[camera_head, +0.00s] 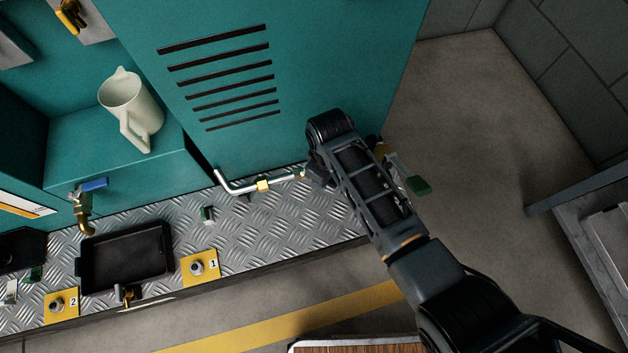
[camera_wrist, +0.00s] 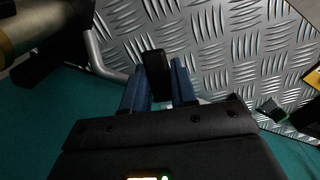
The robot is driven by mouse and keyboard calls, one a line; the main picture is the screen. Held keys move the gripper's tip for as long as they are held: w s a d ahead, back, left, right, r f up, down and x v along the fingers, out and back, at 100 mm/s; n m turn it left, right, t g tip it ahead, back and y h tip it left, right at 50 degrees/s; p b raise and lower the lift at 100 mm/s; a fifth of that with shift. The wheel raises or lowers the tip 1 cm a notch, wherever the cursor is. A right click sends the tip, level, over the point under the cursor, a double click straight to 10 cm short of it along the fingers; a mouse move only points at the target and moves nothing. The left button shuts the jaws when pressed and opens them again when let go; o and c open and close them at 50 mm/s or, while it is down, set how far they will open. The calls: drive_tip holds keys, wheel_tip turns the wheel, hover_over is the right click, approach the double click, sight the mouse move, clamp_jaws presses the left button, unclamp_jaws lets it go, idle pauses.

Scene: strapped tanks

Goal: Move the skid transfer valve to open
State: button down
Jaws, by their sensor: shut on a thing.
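My gripper (camera_wrist: 158,88) shows in the wrist view with its two blue fingers closed around a dark block-shaped handle (camera_wrist: 155,70). The handle stands out over the tread plate; which valve it belongs to is hard to make out. In the head view my arm hides the fingers and this handle. A silver pipe (camera_head: 236,189) with a brass fitting (camera_head: 262,185) runs along the plate toward my gripper. To the right of my arm, a green-ended lever (camera_head: 418,185) sticks out from a yellowish fitting. No open or shut marking is legible.
The teal cabinet (camera_head: 300,60) rises close behind my arm. The tread plate (camera_head: 285,225) carries a black tray (camera_head: 125,257) and yellow plates marked 1 (camera_head: 200,267) and 2 (camera_head: 62,305). A blue-handled tap (camera_head: 92,186) and a cream jug (camera_head: 130,105) stand left.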

drive_tip(key=shift+w, duration=0.1)
drive_tip(key=n, duration=0.2)
drive_tip(key=w+d+n, duration=0.1)
drive_tip(key=shift+w+n, duration=0.3)
drive_tip(key=shift+n, duration=0.1)
drive_tip(key=w+n, duration=0.2)
drive_tip(key=n, duration=0.1)
drive_tip(key=shift+d+n, duration=0.15)
drive_tip(key=shift+n, duration=0.15)
idle(0.4)
